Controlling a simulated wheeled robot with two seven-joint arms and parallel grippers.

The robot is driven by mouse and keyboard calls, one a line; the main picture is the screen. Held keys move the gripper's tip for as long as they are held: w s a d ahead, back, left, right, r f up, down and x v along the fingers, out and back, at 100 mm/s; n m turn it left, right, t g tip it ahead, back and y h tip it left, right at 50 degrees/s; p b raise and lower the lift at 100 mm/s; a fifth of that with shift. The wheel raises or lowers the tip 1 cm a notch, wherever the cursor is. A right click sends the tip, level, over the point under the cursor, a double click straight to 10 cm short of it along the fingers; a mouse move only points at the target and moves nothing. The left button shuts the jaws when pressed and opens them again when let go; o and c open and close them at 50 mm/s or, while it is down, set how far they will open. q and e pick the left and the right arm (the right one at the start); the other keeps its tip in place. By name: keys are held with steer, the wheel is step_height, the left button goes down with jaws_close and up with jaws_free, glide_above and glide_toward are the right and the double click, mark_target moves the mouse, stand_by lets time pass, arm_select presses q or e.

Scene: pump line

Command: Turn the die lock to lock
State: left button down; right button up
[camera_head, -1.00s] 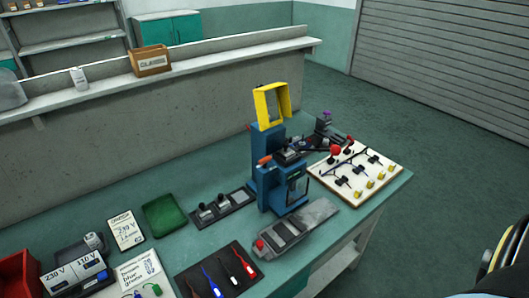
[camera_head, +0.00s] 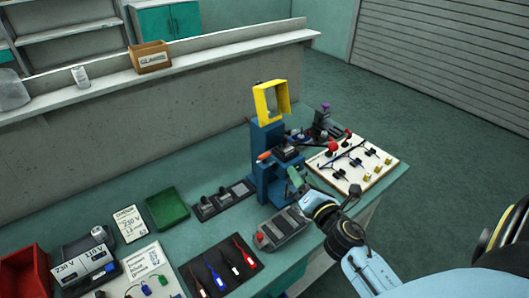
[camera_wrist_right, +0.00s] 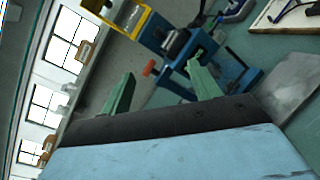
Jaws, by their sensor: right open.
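The blue press (camera_head: 268,140) stands on the bench with a raised yellow guard frame (camera_head: 272,101) on top. An orange-tipped lever (camera_head: 264,156) sticks out from its left side; I cannot tell for certain whether this is the die lock. The lever also shows in the right wrist view (camera_wrist_right: 149,68). My right gripper (camera_head: 297,181) is in front of the press, at its right side, with one green finger clearly showing. In the right wrist view the two green fingers (camera_wrist_right: 160,86) are wide apart with nothing between them, and the press lies beyond. My left gripper is not in view.
A grey base plate with a red button (camera_head: 259,237) lies in front of the press, partly under my right arm. A white board with small parts (camera_head: 350,165) is to the right. A dark tool mat (camera_head: 222,266) and a green tray (camera_head: 167,208) lie left.

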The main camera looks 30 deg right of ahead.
mark_target(266, 155)
steer(key=w+a+n+y, duration=0.1)
steer(key=w+n, duration=0.3)
steer(key=w, duration=0.1)
steer(key=w+n+y+p, duration=0.1)
steer(key=w+n+y, duration=0.1)
steer(key=w, duration=0.3)
steer(key=w+a+n+y, duration=0.1)
steer(key=w+n+y, duration=0.1)
steer(key=w+n, duration=0.2)
steer(key=shift+w+a+f+n+t, duration=0.3)
steer(key=shift+w+a+n, duration=0.1)
steer(key=shift+n, duration=0.4)
steer(key=c, duration=1)
